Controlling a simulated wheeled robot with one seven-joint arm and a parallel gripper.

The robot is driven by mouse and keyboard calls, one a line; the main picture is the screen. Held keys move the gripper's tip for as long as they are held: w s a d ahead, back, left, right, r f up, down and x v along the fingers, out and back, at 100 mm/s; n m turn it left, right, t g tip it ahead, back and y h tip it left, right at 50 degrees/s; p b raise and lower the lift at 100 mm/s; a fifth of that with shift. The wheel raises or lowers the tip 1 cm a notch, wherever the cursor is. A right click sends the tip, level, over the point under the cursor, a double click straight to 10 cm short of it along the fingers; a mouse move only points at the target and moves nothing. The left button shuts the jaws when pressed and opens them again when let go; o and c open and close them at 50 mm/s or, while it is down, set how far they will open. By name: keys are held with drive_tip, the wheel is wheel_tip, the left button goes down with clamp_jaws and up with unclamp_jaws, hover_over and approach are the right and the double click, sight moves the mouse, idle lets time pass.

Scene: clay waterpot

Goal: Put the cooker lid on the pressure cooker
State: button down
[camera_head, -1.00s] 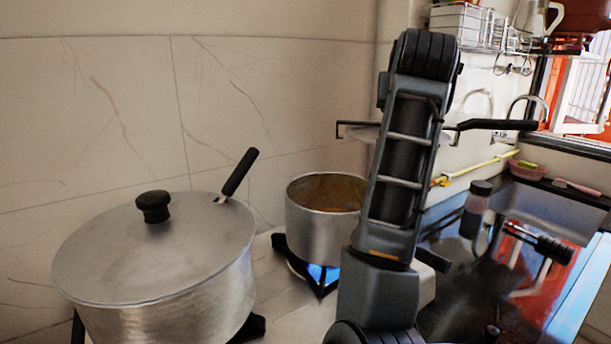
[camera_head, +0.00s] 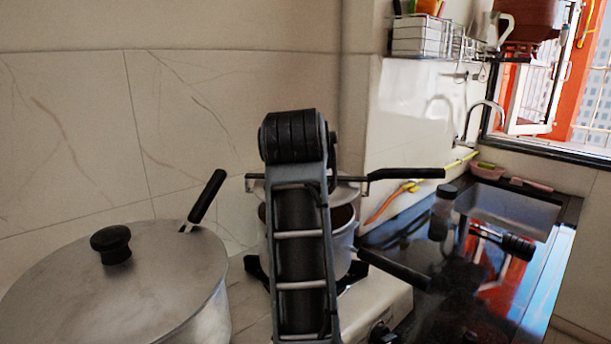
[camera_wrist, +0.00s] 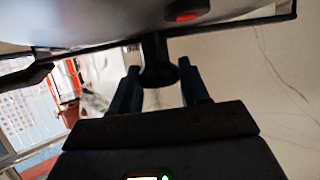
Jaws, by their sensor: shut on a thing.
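The cooker lid (camera_head: 349,191) is a grey metal disc with a long black handle (camera_head: 406,174) pointing right in the head view. It appears just above the pressure cooker (camera_head: 343,238), an open metal pot on the stove with its own black handle. A gap still shows between lid and pot rim. In the wrist view my gripper (camera_wrist: 158,76) has its fingers around the black knob of the lid (camera_wrist: 90,22), which fills the top of that view and has a red button. In the head view my arm hides the gripper and the middle of lid and cooker.
A large lidded metal pot (camera_head: 120,280) stands at the left, with a dark handle (camera_head: 205,197) sticking up beside its lid. The tiled wall is close behind. A dark counter (camera_head: 440,300) with a sink (camera_head: 510,212) lies to the right, and a dish rack (camera_head: 420,38) hangs above.

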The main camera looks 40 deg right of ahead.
drive_tip(key=shift+a+f, duration=0.15)
drive_tip(key=shift+f, duration=1.9)
drive_tip(key=shift+f, duration=0.3)
drive_tip(key=c, duration=0.5)
unclamp_jaws()
drive_tip(key=shift+c, duration=0.2)
drive_tip(key=shift+r+p, duration=0.35)
drive_tip(key=shift+s+a, duration=0.25)
drive_tip(key=shift+a, duration=0.05)
drive_tip(key=b+v, duration=0.2)
drive_tip(key=v, duration=0.9)
drive_tip(key=shift+r, duration=0.15)
